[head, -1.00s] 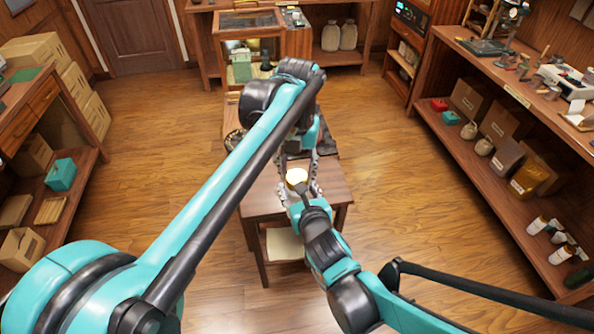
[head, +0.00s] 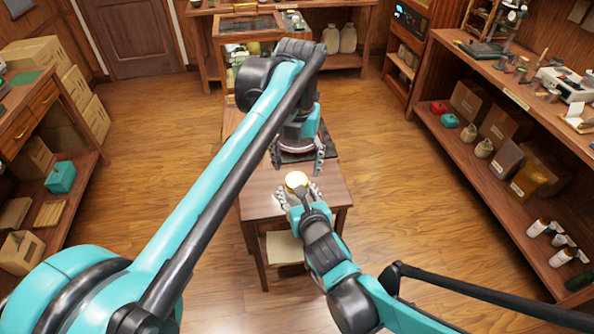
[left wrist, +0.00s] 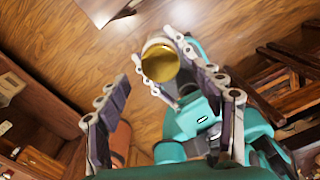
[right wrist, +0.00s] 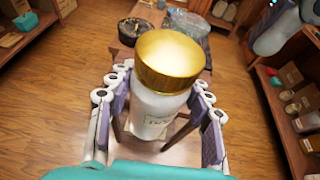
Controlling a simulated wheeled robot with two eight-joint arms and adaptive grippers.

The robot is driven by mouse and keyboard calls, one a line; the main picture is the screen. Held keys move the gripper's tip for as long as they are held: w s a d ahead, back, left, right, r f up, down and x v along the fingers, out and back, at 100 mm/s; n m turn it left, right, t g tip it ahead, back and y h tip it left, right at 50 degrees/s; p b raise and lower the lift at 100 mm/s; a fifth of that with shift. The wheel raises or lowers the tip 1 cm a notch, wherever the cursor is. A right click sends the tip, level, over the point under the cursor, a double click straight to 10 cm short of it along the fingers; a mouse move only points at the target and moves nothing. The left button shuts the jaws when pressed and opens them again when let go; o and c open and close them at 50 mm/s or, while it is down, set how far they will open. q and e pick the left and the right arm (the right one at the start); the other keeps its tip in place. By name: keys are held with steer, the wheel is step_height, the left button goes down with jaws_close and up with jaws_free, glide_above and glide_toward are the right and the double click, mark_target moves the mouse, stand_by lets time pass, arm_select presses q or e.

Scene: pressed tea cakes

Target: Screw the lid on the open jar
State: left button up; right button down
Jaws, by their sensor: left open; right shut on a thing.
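The white jar (right wrist: 155,110) stands upright with the gold lid (right wrist: 170,60) on its mouth. The lid looks level; how tightly it sits I cannot tell. The gold lid also shows in the head view (head: 297,180) and in the left wrist view (left wrist: 160,62). My right gripper (right wrist: 158,104) is shut on the jar's body, one finger on each side, below the lid. My left gripper (head: 298,155) is open and empty, behind the lid in the head view and apart from it. In the left wrist view its fingers (left wrist: 170,112) are spread wide.
The small wooden table (head: 262,205) is below the jar. A glass-topped cabinet (head: 250,22) stands behind. Shelves (head: 470,135) line the right side. The floor to the left is free.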

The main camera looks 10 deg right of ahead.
arm_select(q)
steer(key=shift+r, duration=0.3)
steer(key=shift+c, duration=0.4)
